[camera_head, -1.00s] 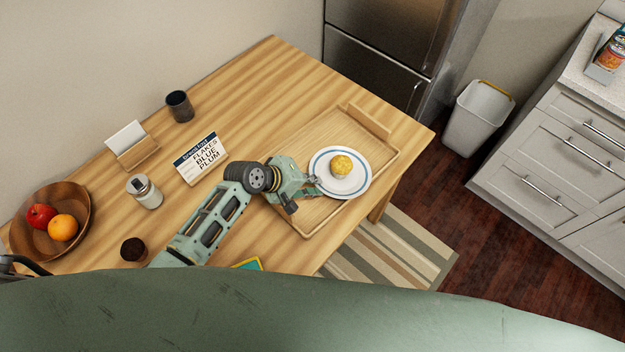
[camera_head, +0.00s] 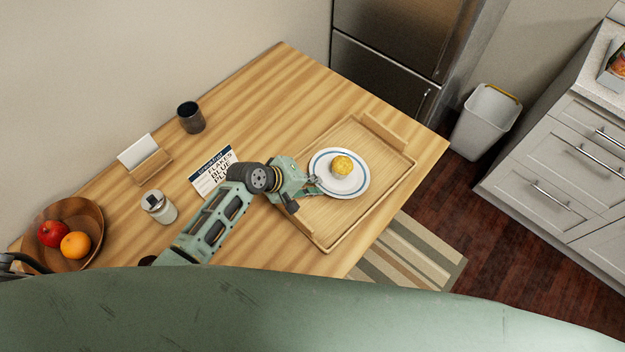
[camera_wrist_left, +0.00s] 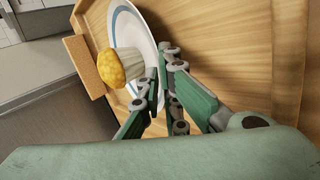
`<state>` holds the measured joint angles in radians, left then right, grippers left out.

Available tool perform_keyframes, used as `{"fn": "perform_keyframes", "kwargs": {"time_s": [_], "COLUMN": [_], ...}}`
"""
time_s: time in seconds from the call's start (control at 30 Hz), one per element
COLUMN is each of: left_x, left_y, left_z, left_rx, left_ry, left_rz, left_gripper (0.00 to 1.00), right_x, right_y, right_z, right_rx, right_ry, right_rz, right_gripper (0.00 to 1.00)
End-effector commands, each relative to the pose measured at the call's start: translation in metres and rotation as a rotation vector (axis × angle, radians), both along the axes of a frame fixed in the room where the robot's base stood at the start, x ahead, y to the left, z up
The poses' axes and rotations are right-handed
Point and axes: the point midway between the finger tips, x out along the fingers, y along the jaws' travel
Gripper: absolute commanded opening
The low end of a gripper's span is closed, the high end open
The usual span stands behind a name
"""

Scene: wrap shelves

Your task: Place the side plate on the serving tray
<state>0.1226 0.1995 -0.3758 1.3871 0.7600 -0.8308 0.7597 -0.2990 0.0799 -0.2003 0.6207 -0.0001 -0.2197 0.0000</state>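The side plate (camera_head: 327,187), white with a blue ring, carries a yellow-topped muffin (camera_head: 342,165). The plate is over the wooden serving tray (camera_head: 345,222), inside its outline in the head view. Whether it touches the tray floor or hangs just above, I cannot tell. My left gripper (camera_head: 314,187) is at the plate's left edge. In the left wrist view the fingers (camera_wrist_left: 164,75) are closed on the rim of the plate (camera_wrist_left: 127,32), with the muffin (camera_wrist_left: 118,62) beside them. My right gripper is not in view.
A sign card (camera_head: 212,172), dark cup (camera_head: 191,117), card holder (camera_head: 147,160), jar (camera_head: 158,206) and fruit bowl (camera_head: 92,222) stand left on the table (camera_head: 290,85). A bin (camera_head: 487,122) stands on the floor at right. The table behind the tray is clear.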

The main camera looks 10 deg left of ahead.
Motion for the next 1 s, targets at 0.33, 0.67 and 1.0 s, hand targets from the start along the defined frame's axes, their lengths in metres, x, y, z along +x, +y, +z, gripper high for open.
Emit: {"fn": "perform_keyframes", "kwargs": {"time_s": [0.33,0.67,1.0], "left_x": [0.0,-0.001,-0.025], "left_y": [0.0,0.001,0.031], "left_z": [0.0,0.002,0.041], "left_rx": [0.0,-0.001,0.002], "left_ry": [0.001,0.0,-0.002], "left_rz": [-0.001,-0.001,-0.001], "left_gripper": [0.27,0.27,0.27], "right_x": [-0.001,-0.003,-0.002], "right_y": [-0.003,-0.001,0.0], "right_z": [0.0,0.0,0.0], "right_rx": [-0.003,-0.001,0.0], "right_ry": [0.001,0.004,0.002], "right_rz": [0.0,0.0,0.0], "right_gripper": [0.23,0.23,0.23]}}
